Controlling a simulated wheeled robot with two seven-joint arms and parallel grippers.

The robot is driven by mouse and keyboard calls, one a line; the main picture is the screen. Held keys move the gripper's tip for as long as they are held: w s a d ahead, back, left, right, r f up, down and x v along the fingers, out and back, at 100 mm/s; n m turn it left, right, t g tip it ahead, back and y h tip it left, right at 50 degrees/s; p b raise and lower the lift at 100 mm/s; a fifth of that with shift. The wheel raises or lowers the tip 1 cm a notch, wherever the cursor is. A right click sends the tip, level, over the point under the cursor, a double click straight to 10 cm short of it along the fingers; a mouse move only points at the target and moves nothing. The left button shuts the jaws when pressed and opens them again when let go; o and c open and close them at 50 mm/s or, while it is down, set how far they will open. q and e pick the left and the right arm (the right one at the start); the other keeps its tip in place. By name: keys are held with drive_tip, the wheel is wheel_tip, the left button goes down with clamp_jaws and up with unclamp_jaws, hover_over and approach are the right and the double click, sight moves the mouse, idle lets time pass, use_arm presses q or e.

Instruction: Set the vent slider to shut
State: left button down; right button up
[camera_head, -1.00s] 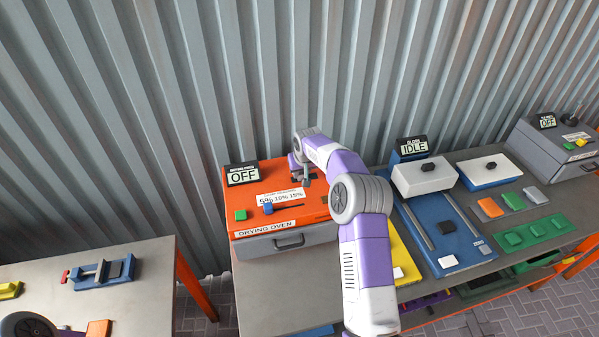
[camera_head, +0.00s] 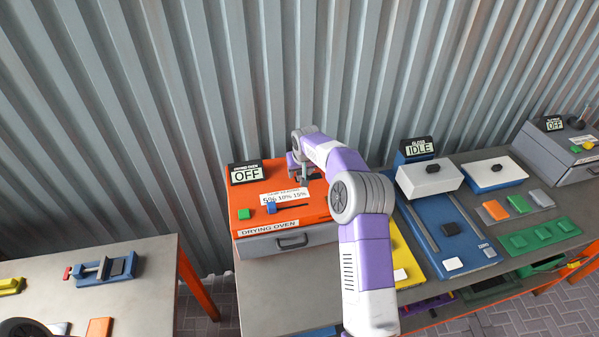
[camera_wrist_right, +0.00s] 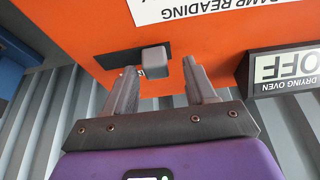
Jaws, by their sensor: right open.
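The orange drying oven (camera_head: 325,207) stands on the bench, under my right arm. In the right wrist view a grey knob (camera_wrist_right: 155,61) sits in a short dark slot (camera_wrist_right: 117,58) on the orange panel; I take it to be the vent slider, though no vent label is readable. My right gripper (camera_wrist_right: 160,68) is open, with one finger on each side of the knob and gaps showing. In the head view my right gripper (camera_head: 303,181) is at the oven's back, and the knob cannot be made out there. My left gripper is out of view.
To the right stands a blue machine (camera_head: 440,235) reading IDLE. The corrugated wall (camera_head: 200,90) is close behind.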

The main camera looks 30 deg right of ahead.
drive_tip(key=v, duration=0.7)
drive_tip(key=shift+f, duration=0.1)
